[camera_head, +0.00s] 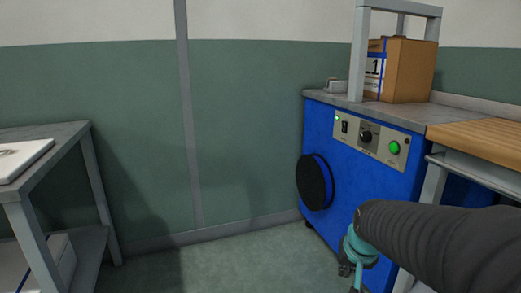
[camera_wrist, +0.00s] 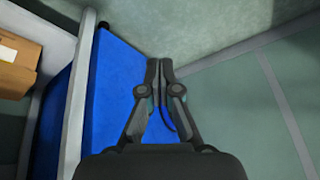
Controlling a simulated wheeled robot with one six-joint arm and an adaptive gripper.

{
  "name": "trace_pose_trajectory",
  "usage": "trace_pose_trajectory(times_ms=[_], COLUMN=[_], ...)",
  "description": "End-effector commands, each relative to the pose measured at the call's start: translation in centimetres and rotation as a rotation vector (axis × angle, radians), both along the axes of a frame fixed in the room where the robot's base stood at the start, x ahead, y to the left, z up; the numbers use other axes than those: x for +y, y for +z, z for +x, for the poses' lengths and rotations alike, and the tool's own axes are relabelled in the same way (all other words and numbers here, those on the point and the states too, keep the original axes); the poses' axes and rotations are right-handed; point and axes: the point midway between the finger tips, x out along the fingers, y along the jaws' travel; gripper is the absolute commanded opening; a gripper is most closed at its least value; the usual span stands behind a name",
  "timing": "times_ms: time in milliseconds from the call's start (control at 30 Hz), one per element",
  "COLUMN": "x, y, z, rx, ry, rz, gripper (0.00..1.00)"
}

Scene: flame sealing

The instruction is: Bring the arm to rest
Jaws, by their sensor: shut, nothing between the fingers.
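My gripper (camera_wrist: 160,68) is shut and empty in the wrist view, its two dark fingertips together. It hangs in front of the blue machine (camera_wrist: 112,88), apart from the floor as far as I can tell. In the head view my dark arm reaches in from the lower right, with a teal band near its end, in front of the blue machine (camera_head: 335,140). The gripper is only partly seen there, low in the picture.
The machine has a control panel (camera_head: 370,138) with a green button and a round black disc (camera_head: 314,182). A cardboard box (camera_head: 405,70) stands on top under a grey frame (camera_head: 357,50). A wooden-topped table (camera_head: 480,137) is at right, a grey table (camera_head: 55,133) at left. Floor between is clear.

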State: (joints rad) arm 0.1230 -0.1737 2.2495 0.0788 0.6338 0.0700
Motion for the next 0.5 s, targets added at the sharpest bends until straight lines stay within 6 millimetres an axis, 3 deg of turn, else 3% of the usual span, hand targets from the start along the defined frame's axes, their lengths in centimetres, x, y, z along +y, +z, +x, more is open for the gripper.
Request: trace_pose_trajectory(times_ms=[33,100,300,500], x=[0.7,1.3,2.6,3.4], y=[1.3,2.0,4.4,7.5], z=[-2.6,-5.8,-13.3,-16.9], rx=[0.029,0.074,0.123,0.040], ry=[0.035,0.077,0.159,0.196], rz=[-0.012,-0.028,-0.067,-0.095], gripper=[0.00,0.00,0.00,0.00])
